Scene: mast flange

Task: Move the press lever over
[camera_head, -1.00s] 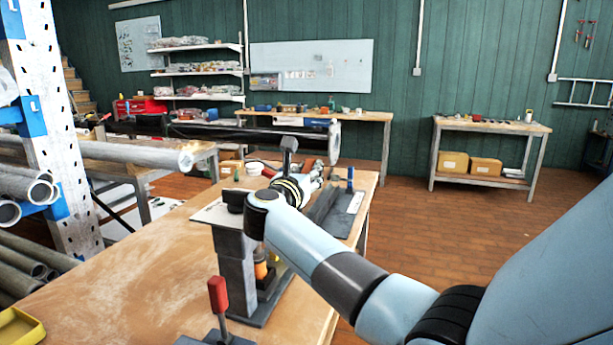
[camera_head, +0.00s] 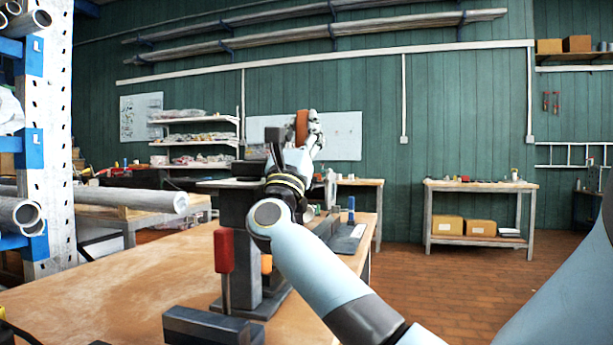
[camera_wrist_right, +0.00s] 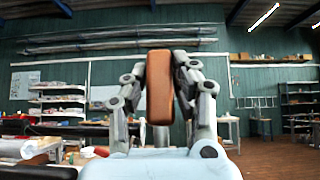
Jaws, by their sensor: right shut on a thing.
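The press (camera_head: 238,230) is a dark grey column on the wooden bench, partly hidden behind my right arm. My right gripper (camera_head: 308,130) is raised beyond the press top, shut on an orange-brown lever grip (camera_head: 302,122). In the right wrist view the lever grip (camera_wrist_right: 160,85) stands upright between both fingers of the gripper (camera_wrist_right: 161,80). How the grip joins the press is hidden by my arm and hand. My left gripper is not in view.
A red handle (camera_head: 223,250) stands upright on a dark block (camera_head: 210,326) at the bench's near edge. A rack with grey pipes (camera_head: 22,212) stands at left. Open floor (camera_head: 480,275) lies right of the bench.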

